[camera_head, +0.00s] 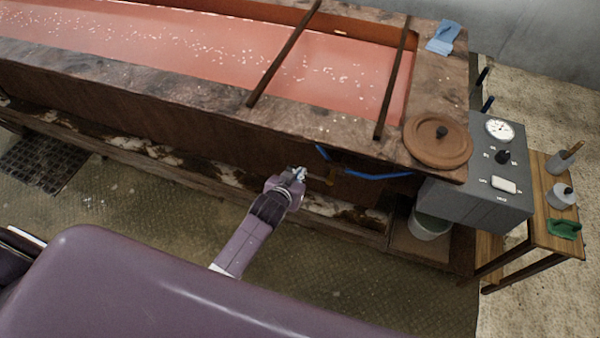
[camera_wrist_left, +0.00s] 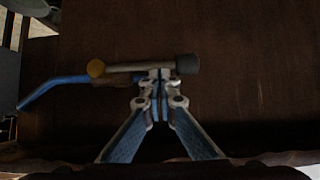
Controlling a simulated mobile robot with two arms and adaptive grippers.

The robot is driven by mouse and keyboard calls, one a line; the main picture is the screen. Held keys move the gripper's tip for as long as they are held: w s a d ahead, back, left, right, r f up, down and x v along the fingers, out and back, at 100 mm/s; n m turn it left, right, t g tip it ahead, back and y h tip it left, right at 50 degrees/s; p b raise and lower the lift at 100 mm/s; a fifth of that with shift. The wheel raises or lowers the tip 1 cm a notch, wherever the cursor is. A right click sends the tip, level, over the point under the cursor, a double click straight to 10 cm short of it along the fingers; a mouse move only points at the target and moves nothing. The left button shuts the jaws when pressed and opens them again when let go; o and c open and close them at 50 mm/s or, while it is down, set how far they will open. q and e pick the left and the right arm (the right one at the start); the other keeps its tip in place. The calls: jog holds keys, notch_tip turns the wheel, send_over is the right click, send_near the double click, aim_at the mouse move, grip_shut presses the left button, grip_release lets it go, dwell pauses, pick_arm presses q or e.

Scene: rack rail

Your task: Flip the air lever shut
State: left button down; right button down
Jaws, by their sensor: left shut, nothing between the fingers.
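A brass air valve (camera_head: 333,174) sits on the dark wooden side of the tank, with a blue hose (camera_head: 375,176) running right from it. A short blue piece (camera_head: 322,152) shows just above the valve. In the left wrist view, a pale bar (camera_wrist_left: 127,68) lies level across the valve, with a brass cap (camera_wrist_left: 95,68) at left and a dark grey end (camera_wrist_left: 187,63) at right. I cannot tell for sure which part is the lever. My left gripper (camera_head: 301,174) is shut and empty beside the valve. Its fingertips (camera_wrist_left: 160,98) overlap the bar's lower edge; contact is unclear.
The tank's wooden rim (camera_head: 340,142) overhangs the valve. A grey gauge box (camera_head: 480,190) and a bucket (camera_head: 430,224) stand to the right. A round brown lid (camera_head: 437,148) lies on the rim corner.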

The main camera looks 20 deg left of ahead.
pick_arm(q)
jog(key=shift+f, duration=0.1)
dwell(0.3)
jog(key=shift+a+f, duration=0.1)
jog(key=shift+f, duration=0.1)
jog(key=shift+a+f+n+h+b, duration=0.15)
jog(key=shift+f+n+h+b, duration=0.15)
jog(key=shift+f+n+h, duration=0.15)
